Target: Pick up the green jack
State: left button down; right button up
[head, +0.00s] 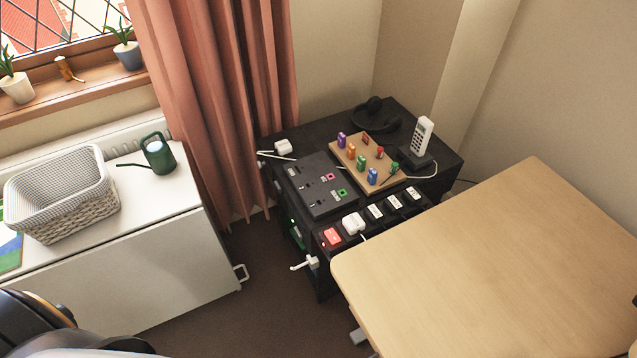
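A wooden board (384,182) carrying several small coloured jacks lies on the black cabinet in the corner. A green jack (361,162) stands near the middle of the board, beside an orange one (350,151) and a blue one (373,176). Another small dark green piece (394,168) shows at the board's right edge, near the phone; its shape is too small to tell. A black panel (318,186) with pink and green marked sockets is left of the board. Neither of my grippers is in view.
A white cordless phone (422,136) and black headphones (377,115) stand behind the board. A power strip (375,213) with white plugs runs along the front. A bare wooden desk (510,265) is at right. A basket (62,220) and green watering can (159,155) sit on the white cabinet.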

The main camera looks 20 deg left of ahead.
aim_at(394, 167)
jog(key=i+j+z, duration=0.2)
jog(key=j, duration=0.7)
jog(key=j+z, duration=0.15)
jog(key=j, duration=0.8)
